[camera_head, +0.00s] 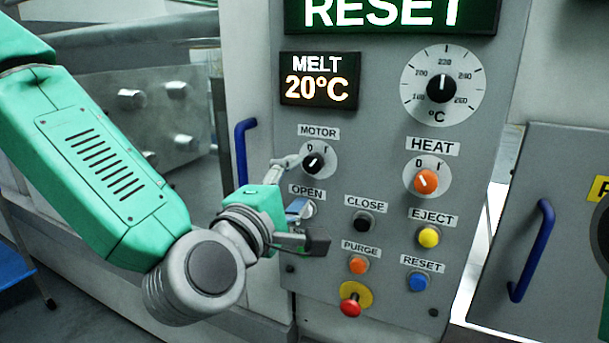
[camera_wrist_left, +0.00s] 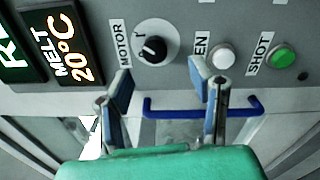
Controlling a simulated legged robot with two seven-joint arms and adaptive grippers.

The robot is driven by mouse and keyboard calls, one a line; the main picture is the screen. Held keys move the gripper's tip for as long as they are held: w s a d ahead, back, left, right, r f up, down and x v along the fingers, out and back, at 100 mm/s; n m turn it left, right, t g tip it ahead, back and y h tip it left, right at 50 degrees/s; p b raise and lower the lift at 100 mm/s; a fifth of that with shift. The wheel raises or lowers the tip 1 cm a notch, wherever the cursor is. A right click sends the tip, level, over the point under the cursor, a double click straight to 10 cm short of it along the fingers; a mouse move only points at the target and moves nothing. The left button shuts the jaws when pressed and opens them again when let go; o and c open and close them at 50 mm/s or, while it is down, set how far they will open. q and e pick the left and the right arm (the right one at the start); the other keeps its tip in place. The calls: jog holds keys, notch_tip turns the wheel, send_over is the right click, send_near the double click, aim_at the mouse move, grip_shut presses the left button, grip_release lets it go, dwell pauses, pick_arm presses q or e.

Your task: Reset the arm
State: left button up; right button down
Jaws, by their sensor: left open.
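My left arm (camera_head: 97,165) comes in from the left, and its gripper (camera_head: 305,202) is at the control panel (camera_head: 385,130), near the OPEN label. The jaws are open, with nothing between them. In the left wrist view the gripper's two fingers (camera_wrist_left: 163,82) stand apart, below the black MOTOR knob (camera_wrist_left: 154,47) and the white button (camera_wrist_left: 222,56). In the head view one finger reaches close to the MOTOR knob (camera_head: 314,163); contact cannot be told. The blue RESET button (camera_head: 418,281) is at the lower right of the panel. My right gripper is not in view.
A display reads RESET (camera_head: 390,14); another reads MELT 20°C (camera_head: 319,79). The orange HEAT knob (camera_head: 426,181), yellow EJECT button (camera_head: 428,237) and red knob (camera_head: 350,306) protrude. Blue handles (camera_head: 241,150) and (camera_head: 532,251) flank the panel. A green SHOT button (camera_wrist_left: 283,57) shows too.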

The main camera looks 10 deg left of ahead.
pick_arm(q)
jog(key=shift+s, duration=0.2)
jog(key=s+a+f+m+g+b, duration=0.1)
jog(key=s+f+m+g+b, duration=0.25)
jog(key=f, duration=1.25)
jog(key=s+a+f+m+g+b, duration=0.1)
jog(key=s+a+f+m+g, duration=0.3)
jog(key=f, duration=1.2)
jog(key=s+a+f+m+g+y+b, duration=0.1)
jog(key=s+a+f+m+g, duration=0.4)
jog(key=s+f, duration=0.5)
jog(key=s+a+f+m+g+y+b, duration=0.2)
jog(key=s+a+f+m+g+b, duration=0.2)
jog(key=s+f, duration=0.7)
jog(key=shift+a+f+m+g, duration=0.35)
jog(key=shift+a+f+m, duration=0.4)
jog(key=shift+f+m, duration=0.15)
